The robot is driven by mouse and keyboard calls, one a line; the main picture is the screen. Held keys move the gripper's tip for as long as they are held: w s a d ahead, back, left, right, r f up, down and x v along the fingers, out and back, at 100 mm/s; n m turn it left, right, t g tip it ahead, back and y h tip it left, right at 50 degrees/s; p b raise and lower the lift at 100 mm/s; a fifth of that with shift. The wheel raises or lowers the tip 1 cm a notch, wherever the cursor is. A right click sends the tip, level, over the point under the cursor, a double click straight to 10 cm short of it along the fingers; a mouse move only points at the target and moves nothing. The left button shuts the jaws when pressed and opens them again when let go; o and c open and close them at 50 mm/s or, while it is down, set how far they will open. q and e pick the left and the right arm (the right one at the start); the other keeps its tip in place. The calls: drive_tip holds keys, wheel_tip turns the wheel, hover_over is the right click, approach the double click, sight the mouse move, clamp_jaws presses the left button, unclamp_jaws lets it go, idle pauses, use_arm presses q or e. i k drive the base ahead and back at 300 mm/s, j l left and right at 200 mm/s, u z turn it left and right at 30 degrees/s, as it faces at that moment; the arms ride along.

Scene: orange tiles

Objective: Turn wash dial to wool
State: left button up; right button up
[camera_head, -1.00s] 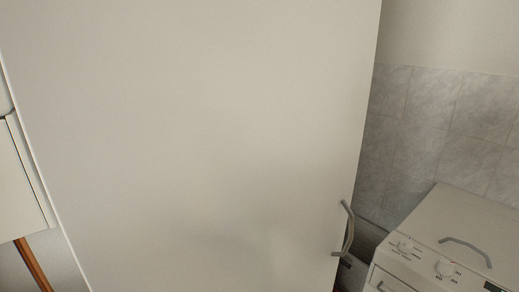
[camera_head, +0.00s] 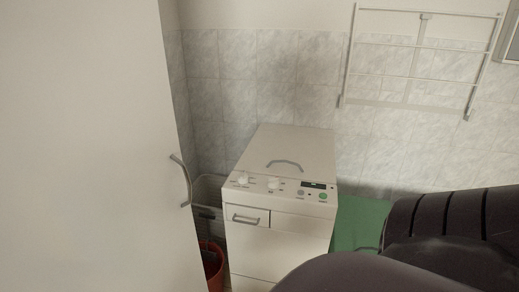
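A white top-loading washing machine (camera_head: 288,150) stands against the tiled wall near the middle of the head view. Its front-top panel carries two white dials, a left dial (camera_head: 242,179) and a right dial (camera_head: 274,183), with small labels too small to read. A dark display (camera_head: 313,185) and round buttons, one of them green (camera_head: 323,197), sit to their right. Neither dial is being touched. Neither gripper shows; only dark links of my own body fill the lower right corner.
A tall white cabinet door (camera_head: 90,150) with a grey handle (camera_head: 181,181) fills the left side. A red bucket (camera_head: 212,268) stands between it and the machine. A white drying rack (camera_head: 420,60) hangs on the wall. A green surface (camera_head: 357,224) lies right of the machine.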

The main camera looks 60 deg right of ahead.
sight(242, 178)
drive_tip(key=k+l+u, duration=0.1)
drive_tip(key=u, duration=0.3)
drive_tip(key=z, duration=0.45)
drive_tip(key=l+z, duration=0.15)
drive_tip(key=z, duration=0.3)
drive_tip(key=l+z, duration=0.15)
drive_tip(key=z, duration=0.3)
drive_tip(key=k+l+z, duration=0.1)
drive_tip(key=z, duration=0.35)
drive_tip(key=l+z, duration=0.1)
drive_tip(key=z, duration=0.35)
